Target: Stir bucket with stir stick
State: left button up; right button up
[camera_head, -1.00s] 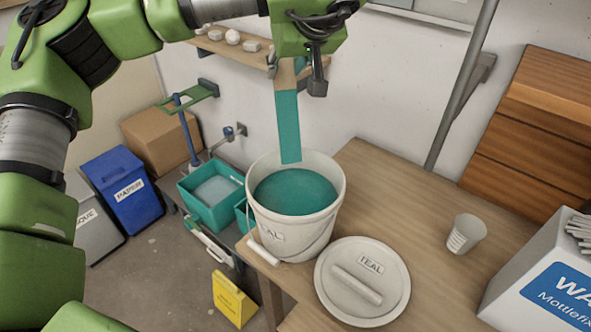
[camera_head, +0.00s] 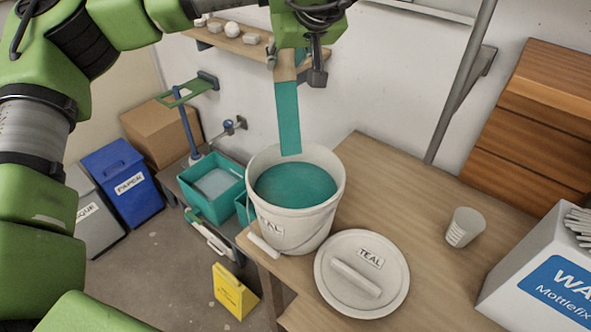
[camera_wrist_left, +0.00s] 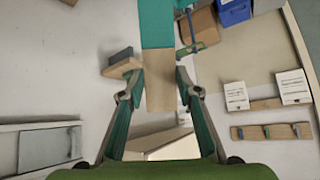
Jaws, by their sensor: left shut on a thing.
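My left gripper (camera_head: 287,62) is shut on the stir stick (camera_head: 288,118), a flat wooden paddle with its lower part coated teal. The stick hangs nearly upright over the bucket (camera_head: 290,232), its lower end overlapping the far rim in the picture and clear of the liquid. The white bucket, labelled TEAL, stands at the table's left edge, open and filled with teal glaze (camera_head: 295,187). In the left wrist view, the bare wood of the stick (camera_wrist_left: 159,80) sits between the fingers. My right gripper is not in view.
The bucket's lid (camera_head: 385,305) lies right in front of the bucket on the wooden table (camera_head: 420,215). A white cup (camera_head: 465,228) and a white box (camera_head: 540,275) stand to the right. A shelf (camera_head: 235,42) is on the wall behind the stick.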

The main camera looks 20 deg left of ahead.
pick_arm(q)
notch_tip(320, 180, up, 5)
jog(key=p, duration=0.3)
dwell(0.5)
